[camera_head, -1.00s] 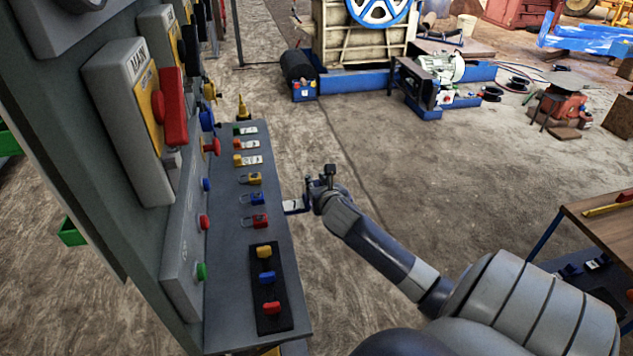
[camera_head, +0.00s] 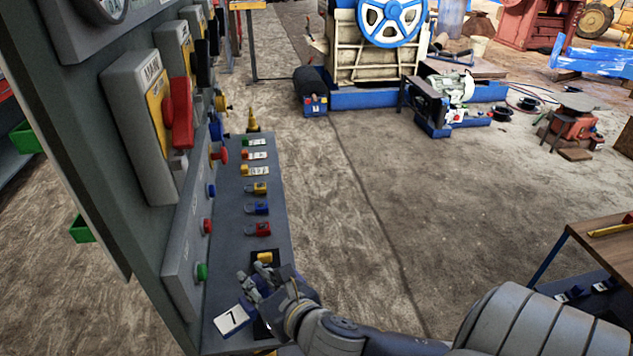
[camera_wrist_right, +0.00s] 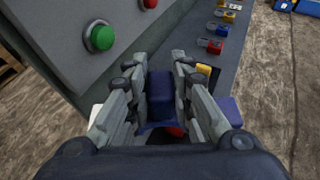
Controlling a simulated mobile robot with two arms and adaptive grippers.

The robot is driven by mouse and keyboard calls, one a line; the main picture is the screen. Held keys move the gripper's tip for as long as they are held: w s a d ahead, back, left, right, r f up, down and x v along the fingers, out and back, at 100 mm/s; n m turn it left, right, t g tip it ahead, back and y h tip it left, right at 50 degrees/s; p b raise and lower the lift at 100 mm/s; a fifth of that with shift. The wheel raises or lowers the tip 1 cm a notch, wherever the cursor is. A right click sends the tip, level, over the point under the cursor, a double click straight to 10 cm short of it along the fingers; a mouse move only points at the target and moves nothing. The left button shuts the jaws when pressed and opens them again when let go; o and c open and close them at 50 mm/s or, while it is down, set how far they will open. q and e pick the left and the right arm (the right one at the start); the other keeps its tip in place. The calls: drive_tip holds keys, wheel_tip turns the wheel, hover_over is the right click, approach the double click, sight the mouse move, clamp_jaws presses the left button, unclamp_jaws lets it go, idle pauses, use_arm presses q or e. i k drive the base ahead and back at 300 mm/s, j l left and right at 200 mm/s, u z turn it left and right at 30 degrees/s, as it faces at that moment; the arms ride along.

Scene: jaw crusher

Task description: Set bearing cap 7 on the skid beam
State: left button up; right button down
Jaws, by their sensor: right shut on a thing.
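Bearing cap 7 (camera_head: 232,320) shows in the head view as a white plate marked 7, beside my right gripper's fingers. In the right wrist view its dark blue block (camera_wrist_right: 160,92) stands between the two fingers. My right gripper (camera_head: 256,288) is shut on it, over the near end of the grey shelf; its fingers also show in the right wrist view (camera_wrist_right: 160,68). Whether the cap touches the shelf cannot be told. The blue skid beam (camera_head: 362,98) lies under the crusher at the back, far from the gripper. My left gripper is not in view.
The grey shelf (camera_head: 222,262) holds several padlocks and tags. A control panel (camera_head: 130,215) with buttons and a red-handled switch rises close on the left. A wooden table (camera_head: 600,240) stands at the right. The floor between shelf and crusher is clear.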

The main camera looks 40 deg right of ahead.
sight(347, 92)
drive_tip(key=l+z, duration=0.2)
drive_tip(key=z, duration=0.15)
drive_tip(key=l+z, duration=0.2)
drive_tip(key=z, duration=0.15)
drive_tip(key=i+l+z, duration=0.45)
drive_tip(key=i+l, duration=0.95)
drive_tip(key=i, duration=1.55)
drive_tip(key=i+u, duration=0.1)
drive_tip(key=i, duration=1.45)
drive_tip(key=i+z, duration=0.15)
drive_tip(key=i, duration=0.6)
drive_tip(key=i+j+z, duration=0.1)
drive_tip(key=i, duration=0.7)
drive_tip(key=i+l, duration=0.15)
drive_tip(key=i, duration=0.65)
drive_tip(key=i+l+z, duration=0.15)
drive_tip(key=i, duration=0.65)
drive_tip(key=i+l+u, duration=0.25)
drive_tip(key=i+u, duration=0.2)
drive_tip(key=i+l+u, duration=0.4)
drive_tip(key=i+l, duration=0.1)
drive_tip(key=i, duration=0.1)
